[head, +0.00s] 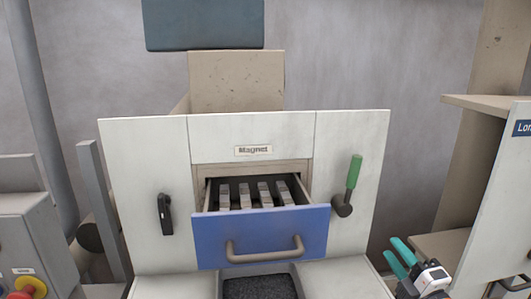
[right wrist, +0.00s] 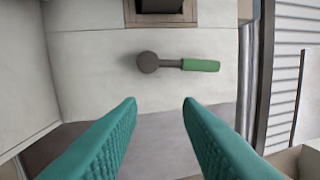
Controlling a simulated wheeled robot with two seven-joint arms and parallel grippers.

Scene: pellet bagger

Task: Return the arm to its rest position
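My right gripper (head: 400,258) is at the lower right of the head view, with teal fingers. In the right wrist view its two fingers (right wrist: 160,105) are spread apart with nothing between them, so it is open and empty. It is to the right of the white magnet machine (head: 352,240) and below the green-handled lever (head: 353,172). The lever (right wrist: 200,65) also shows beyond the fingertips in the right wrist view, and the fingers do not touch it. My left gripper is not in view.
A blue drawer (head: 215,240) labelled Magnet above stands pulled out, with several metal bars (head: 264,194) inside. A black handle (head: 165,214) is on the left panel. A control box (head: 30,240) with a red knob is at left. A shelf cabinet (head: 495,215) stands at right.

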